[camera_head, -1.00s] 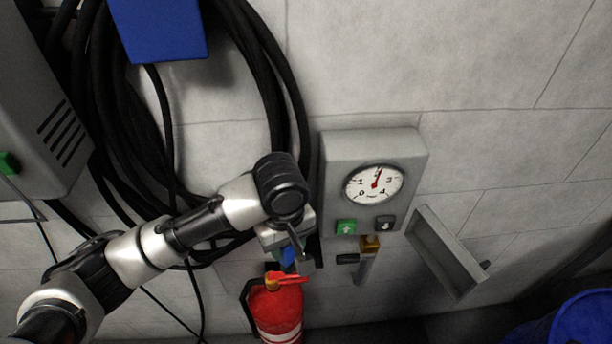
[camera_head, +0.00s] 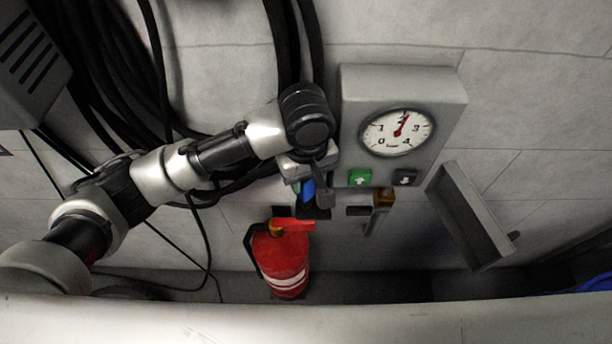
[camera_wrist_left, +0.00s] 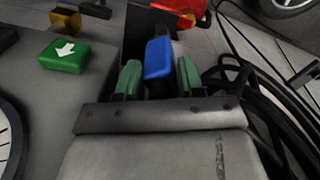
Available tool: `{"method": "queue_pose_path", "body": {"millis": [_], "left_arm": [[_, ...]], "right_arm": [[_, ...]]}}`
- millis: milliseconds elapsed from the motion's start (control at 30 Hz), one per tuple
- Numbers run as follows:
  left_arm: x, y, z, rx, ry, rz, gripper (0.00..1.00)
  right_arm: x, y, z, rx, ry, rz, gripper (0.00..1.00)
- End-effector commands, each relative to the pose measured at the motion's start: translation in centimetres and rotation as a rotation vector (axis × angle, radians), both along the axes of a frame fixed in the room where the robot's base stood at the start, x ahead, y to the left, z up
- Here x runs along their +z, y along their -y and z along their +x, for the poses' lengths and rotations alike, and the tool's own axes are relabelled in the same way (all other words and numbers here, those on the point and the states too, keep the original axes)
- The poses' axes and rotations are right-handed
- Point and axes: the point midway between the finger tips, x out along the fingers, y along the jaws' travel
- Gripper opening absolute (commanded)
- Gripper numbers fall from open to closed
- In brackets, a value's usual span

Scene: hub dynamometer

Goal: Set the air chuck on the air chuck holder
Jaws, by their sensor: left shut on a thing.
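My left gripper (camera_head: 303,184) is at the wall, just left of the gauge box. In the left wrist view its green fingertips (camera_wrist_left: 158,78) are shut on a blue piece (camera_wrist_left: 159,58), which I take to be the air chuck. A little of the blue air chuck (camera_head: 308,190) also shows in the head view. A dark bracket (camera_head: 318,211), probably the air chuck holder, is close below and behind it; it also shows in the left wrist view (camera_wrist_left: 135,38). I cannot tell whether they touch. My right gripper is not in view.
The grey gauge box (camera_head: 455,92) has a green button (camera_head: 360,177) and a dark one. A grey open tray (camera_head: 470,215) is at its right. A red fire extinguisher (camera_head: 283,262) stands below. Black hoses (camera_head: 85,70) hang at the left.

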Motion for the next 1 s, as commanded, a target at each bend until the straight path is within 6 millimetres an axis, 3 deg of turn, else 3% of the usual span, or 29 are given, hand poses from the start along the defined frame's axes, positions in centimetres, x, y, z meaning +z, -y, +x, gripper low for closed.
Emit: {"method": "queue_pose_path", "body": {"millis": [133, 1000], "left_arm": [[-0.61, 0.01, 0.0, 0.0, 0.0, -0.001, 0.0], [-0.33, 0.0, -0.06, 0.0, -0.001, -0.001, 0.0]], "right_arm": [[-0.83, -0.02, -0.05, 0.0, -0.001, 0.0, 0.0], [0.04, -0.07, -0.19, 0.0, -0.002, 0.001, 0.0]]}}
